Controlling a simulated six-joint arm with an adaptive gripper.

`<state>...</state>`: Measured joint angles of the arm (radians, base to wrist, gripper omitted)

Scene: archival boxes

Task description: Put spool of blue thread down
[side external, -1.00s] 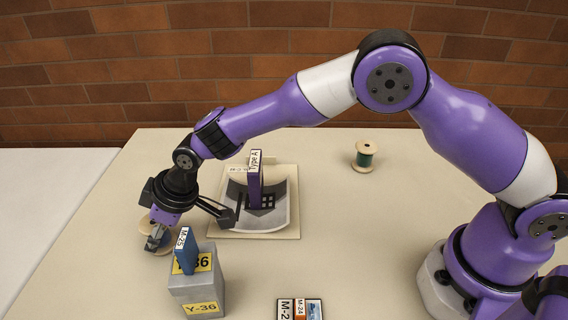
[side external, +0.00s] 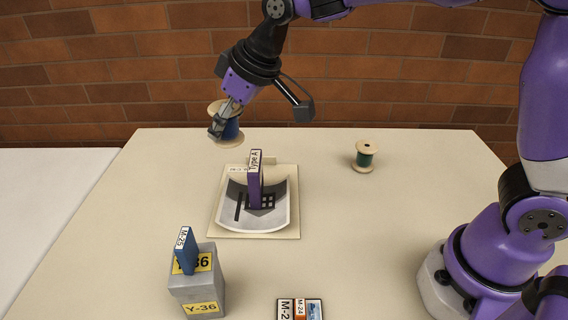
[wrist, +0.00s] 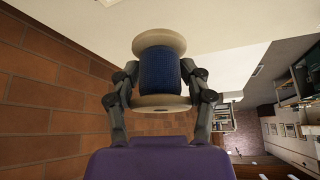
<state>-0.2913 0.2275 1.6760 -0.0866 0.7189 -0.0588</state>
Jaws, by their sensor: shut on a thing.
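The spool of blue thread (side external: 229,131) has pale wooden ends and dark blue thread. My gripper (side external: 224,122) is shut on it and holds it in the air, tilted, near the table's back left in the side external view. In the wrist view the spool of blue thread (wrist: 159,70) sits between the two fingers of my gripper (wrist: 160,78), one on each side of the thread. Nothing is seen touching the spool besides the fingers.
A spool of green thread (side external: 365,156) stands at the back right. A cream tray (side external: 224,234) holds a purple box (side external: 255,185) labelled Type A. A grey block (side external: 198,292) labelled Y-36 bears a blue box (side external: 186,251). Labelled boxes (side external: 300,309) lie at the front. The table's right middle is clear.

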